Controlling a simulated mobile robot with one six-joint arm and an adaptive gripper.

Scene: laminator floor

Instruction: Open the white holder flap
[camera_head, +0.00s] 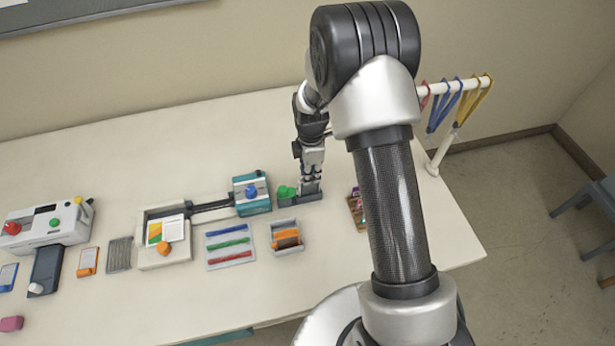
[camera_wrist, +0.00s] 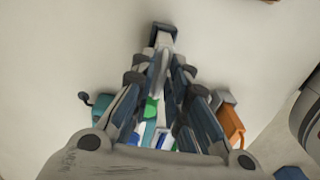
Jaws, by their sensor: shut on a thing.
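My gripper (camera_head: 312,186) points down at the right part of the table, at the right end of a small grey holder (camera_head: 288,201) with a green knob (camera_head: 287,191). In the wrist view my gripper (camera_wrist: 164,52) has its fingers converging on a small pale and dark-edged piece (camera_wrist: 163,30) at the tips. The fingers are shut on it. It looks like part of the grey holder, but the fingers hide the contact. I cannot make out a distinct white flap, nor its angle.
Left of my gripper stand a teal box (camera_head: 253,204) with a blue knob and a cream tray (camera_head: 147,258) holding a printed sheet. A grey bin (camera_head: 287,250) and a strip rack (camera_head: 216,262) lie nearer. A lanyard rail (camera_head: 457,86) stands at right. The table's back is clear.

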